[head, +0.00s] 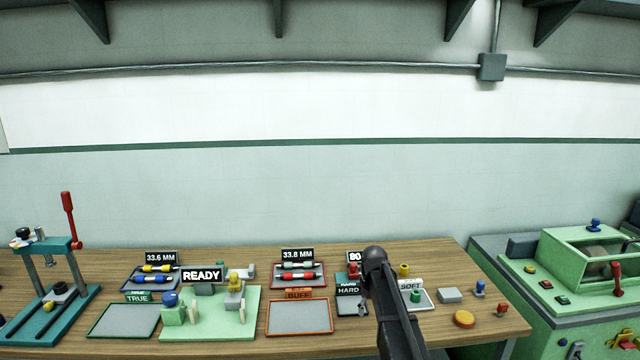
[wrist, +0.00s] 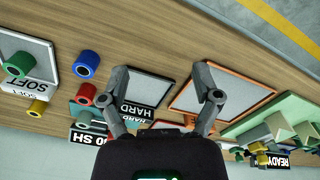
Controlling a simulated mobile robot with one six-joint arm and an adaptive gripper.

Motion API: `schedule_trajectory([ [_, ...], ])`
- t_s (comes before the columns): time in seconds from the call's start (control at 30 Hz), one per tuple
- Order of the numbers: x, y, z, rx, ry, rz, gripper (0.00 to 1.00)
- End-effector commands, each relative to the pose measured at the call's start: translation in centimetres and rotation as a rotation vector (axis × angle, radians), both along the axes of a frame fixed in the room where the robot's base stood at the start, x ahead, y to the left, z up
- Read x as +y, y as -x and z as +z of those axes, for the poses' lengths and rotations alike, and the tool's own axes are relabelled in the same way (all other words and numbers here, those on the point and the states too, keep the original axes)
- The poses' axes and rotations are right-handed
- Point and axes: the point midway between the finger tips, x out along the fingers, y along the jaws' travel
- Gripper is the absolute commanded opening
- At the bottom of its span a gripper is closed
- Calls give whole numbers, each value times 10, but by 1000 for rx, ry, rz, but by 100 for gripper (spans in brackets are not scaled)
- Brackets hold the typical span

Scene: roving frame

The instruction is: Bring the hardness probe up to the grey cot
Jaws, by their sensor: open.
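My gripper (wrist: 162,72) is open and empty in the wrist view. My dark arm partly hides the hardness station there.
The HARD tray (wrist: 152,88) and SOFT tray (wrist: 40,46) flank a standing blue cylinder (wrist: 86,65). A green cylinder (wrist: 18,65) stands on the SOFT tray. The orange-rimmed BUFF tray (head: 299,331) looks empty. A green READY fixture (head: 210,325) and teal press (head: 45,310) stand farther left.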

Motion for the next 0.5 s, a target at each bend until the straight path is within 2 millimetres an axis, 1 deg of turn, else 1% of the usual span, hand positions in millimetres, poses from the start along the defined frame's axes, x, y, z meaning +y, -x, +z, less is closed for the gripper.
schedule_trajectory([
  [0.03,-2,36,-11,0,0,-39,81],
  [0.07,-3,49,-13,0,0,-64,81],
  [0.1,-4,66,-17,0,0,-97,81],
  [0.17,-5,92,-23,0,0,-145,81],
  [0.2,-6,109,-27,0,0,-177,81],
  [0.27,-7,135,-32,0,0,-227,81],
  [0.3,-8,152,-36,0,0,-260,81],
  [0.37,-10,178,-42,0,0,-307,81],
  [0.4,-10,194,-45,0,0,-339,81],
  [0.5,-12,231,-53,0,0,-411,81],
])
